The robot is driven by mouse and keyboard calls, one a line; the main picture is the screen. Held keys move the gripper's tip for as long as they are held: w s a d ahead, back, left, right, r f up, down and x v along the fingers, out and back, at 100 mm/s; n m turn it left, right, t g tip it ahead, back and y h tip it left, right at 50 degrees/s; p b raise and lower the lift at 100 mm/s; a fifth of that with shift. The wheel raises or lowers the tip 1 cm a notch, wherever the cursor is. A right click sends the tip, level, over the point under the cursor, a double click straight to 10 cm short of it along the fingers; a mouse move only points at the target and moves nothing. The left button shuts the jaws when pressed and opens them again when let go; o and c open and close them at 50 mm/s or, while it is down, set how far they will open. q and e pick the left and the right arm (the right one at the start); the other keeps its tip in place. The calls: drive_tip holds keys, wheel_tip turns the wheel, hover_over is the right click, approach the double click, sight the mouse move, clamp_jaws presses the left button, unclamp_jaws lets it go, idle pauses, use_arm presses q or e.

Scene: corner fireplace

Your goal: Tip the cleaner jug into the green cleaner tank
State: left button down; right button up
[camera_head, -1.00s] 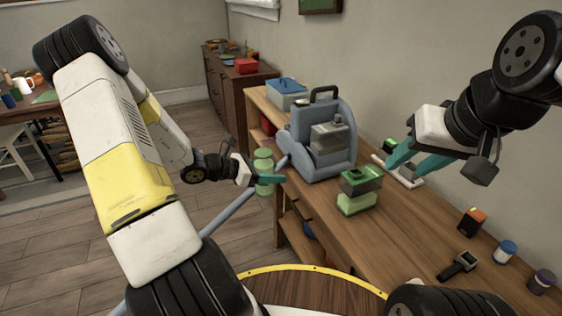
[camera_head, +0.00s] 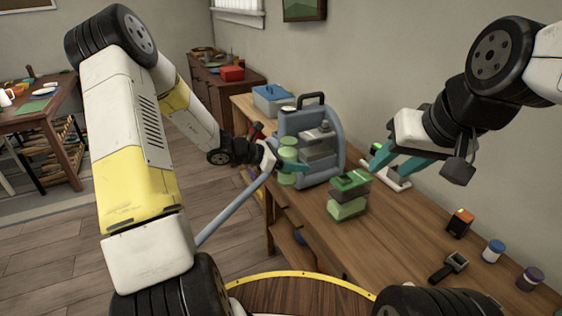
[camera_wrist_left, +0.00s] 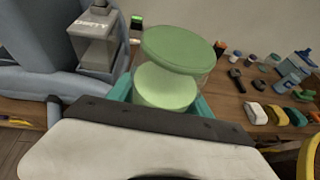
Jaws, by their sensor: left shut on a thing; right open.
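The cleaner jug (camera_head: 287,178) is a pale green cylinder with a green top. It also shows large in the left wrist view (camera_wrist_left: 178,50), looking upright or nearly so. My left gripper (camera_head: 291,167) is shut on it and holds it at the bench's left edge, in front of the grey-blue machine. The green cleaner tank (camera_head: 347,208) is a clear box with green contents and a green top, standing on the bench right of the jug, apart from it. I cannot make out the tank in the left wrist view. My right gripper (camera_head: 382,163) is open above the bench, behind the tank.
A white holder (camera_head: 398,183) lies under my right gripper. Small jars and a black tool (camera_head: 449,267) lie at the bench's right. The front middle is clear.

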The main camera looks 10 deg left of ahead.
use_arm(q)
drive_tip(key=d+r+m+g, duration=0.1)
drive_tip(key=d+r, duration=0.3)
drive_tip(key=d, duration=0.5)
drive_tip(key=d+r+m+h, duration=0.1)
drive_tip(key=d+r, duration=0.3)
drive_tip(key=d, duration=0.5)
drive_tip(key=shift+w+d+g, duration=0.2)
drive_tip(key=shift+w+g, duration=0.2)
drive_tip(key=s+d+f+n+g+h, duration=0.2)
drive_tip(key=s+d+f+n+h, duration=0.1)
drive_tip(key=s+f+n+h, duration=0.1)
drive_tip(key=s+f+n, duration=0.1)
drive_tip(key=f+n, duration=0.1)
drive_tip(key=n, duration=0.1)
drive_tip(key=shift+d+n+h, duration=0.15)
drive_tip(key=shift+n+h, duration=0.25)
drive_tip(key=shift+s+d+f+n+h, duration=0.1)
drive_tip(key=shift+s+d+n+h, duration=0.15)
drive_tip(key=shift+n, duration=0.45)
drive_tip(key=shift+s+f+n+h, duration=0.15)
drive_tip(key=shift+n+h, duration=0.4)
drive_tip(key=shift+n, duration=0.35)
idle(1.7)
